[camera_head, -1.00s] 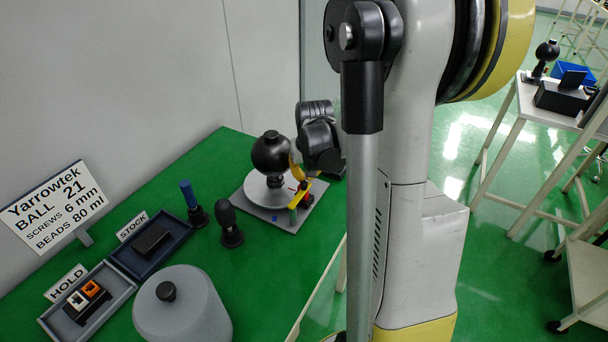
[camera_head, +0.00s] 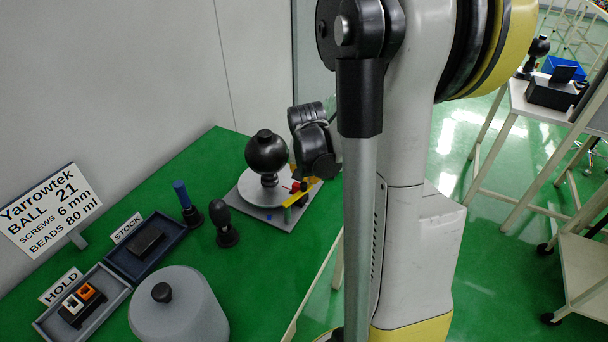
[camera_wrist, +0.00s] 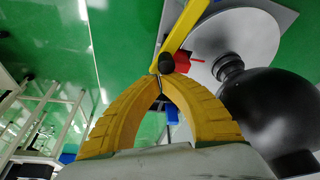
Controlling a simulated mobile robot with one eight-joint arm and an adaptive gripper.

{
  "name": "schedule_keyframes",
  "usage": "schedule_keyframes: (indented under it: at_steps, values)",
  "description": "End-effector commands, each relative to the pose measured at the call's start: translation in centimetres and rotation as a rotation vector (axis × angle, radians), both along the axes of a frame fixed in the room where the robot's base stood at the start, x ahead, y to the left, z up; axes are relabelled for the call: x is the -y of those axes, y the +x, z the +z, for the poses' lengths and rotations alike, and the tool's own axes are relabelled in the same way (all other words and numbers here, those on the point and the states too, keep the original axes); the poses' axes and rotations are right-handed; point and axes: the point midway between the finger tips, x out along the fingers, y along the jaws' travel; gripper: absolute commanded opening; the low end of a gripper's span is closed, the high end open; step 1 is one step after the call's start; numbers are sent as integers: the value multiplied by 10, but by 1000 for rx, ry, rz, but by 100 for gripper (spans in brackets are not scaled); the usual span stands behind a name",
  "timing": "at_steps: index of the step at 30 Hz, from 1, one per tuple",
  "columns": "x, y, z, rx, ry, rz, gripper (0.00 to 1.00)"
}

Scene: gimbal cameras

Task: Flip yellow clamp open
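The yellow clamp (camera_wrist: 186,34) is a bar with a black round knob (camera_wrist: 166,63) and a red part (camera_wrist: 183,62) at its end. In the head view the clamp (camera_head: 297,199) sits at the right of the grey base plate (camera_head: 285,221), beside the black ball (camera_head: 266,153). My gripper (camera_wrist: 158,77) has its yellow fingertips together at the clamp's black knob. I cannot tell whether they touch or pinch it. In the head view my dark wrist is above the clamp and hides part of it and most of the fingers.
The black ball (camera_wrist: 270,110) stands close to the right of my fingers in the wrist view. A black-knobbed tool (camera_head: 223,223), a blue-handled tool (camera_head: 186,204), a grey lidded pot (camera_head: 178,312), and STOCK (camera_head: 178,232) and HOLD (camera_head: 109,307) trays stand on the green table.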

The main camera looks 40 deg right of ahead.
Motion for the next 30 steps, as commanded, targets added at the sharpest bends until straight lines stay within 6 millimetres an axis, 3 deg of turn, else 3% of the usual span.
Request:
schedule_keyframes:
  at_steps: [16,30]
  values:
    - [-8,-47,0,-1,-1,-517,0]
    - [-31,-78,0,0,0,-945,0]
